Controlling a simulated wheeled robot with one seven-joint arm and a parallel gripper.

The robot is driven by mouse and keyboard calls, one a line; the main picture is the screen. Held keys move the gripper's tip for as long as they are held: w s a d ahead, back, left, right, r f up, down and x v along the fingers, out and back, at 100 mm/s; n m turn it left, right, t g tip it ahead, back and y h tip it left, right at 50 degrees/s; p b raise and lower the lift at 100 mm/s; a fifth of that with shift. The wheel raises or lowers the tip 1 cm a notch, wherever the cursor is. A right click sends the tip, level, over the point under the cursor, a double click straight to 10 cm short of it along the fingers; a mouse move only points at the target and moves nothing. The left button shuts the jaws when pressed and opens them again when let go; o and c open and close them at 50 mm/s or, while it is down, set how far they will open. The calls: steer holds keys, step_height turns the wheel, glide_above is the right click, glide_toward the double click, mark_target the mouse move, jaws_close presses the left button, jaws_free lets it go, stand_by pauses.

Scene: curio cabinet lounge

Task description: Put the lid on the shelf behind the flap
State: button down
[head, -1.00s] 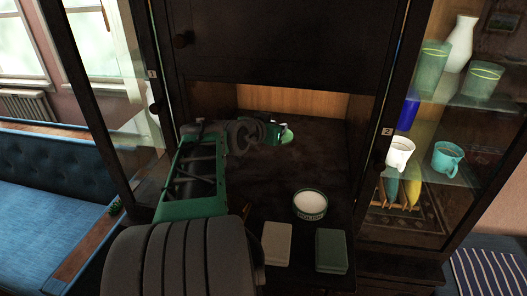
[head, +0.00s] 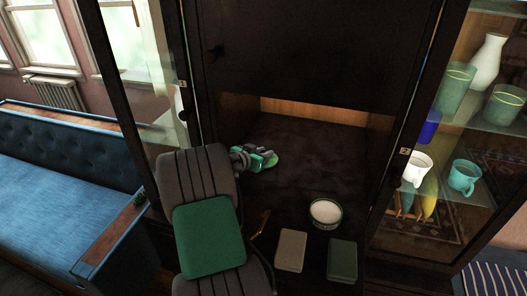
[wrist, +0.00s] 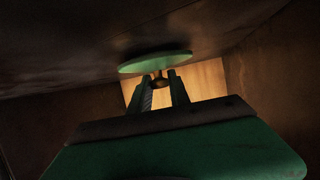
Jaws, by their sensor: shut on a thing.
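The lid is a pale green disc with a small dark knob; it shows in the wrist view (wrist: 155,62) and in the head view (head: 273,162). My gripper (wrist: 160,84) is shut on the knob, with the disc beyond the fingertips. In the head view, my gripper (head: 258,158) is at the left side of the cabinet's middle opening. The dark shelf (head: 315,150) lies beneath it; I cannot tell whether the lid touches it. A dark panel (head: 310,50), perhaps the flap, covers the space above the opening.
Glass shelves at right hold mugs and vases. The opening's middle and right are clear. A blue sofa (head: 60,185) is at left.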

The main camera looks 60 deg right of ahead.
steer(key=c, duration=1.2)
jaws_free()
steer(key=shift+f, duration=0.1)
steer(key=shift+c, duration=0.2)
steer(key=b+v, duration=0.2)
steer(key=v, duration=0.5)
steer(key=shift+b, duration=0.3)
steer(key=shift+a, duration=0.25)
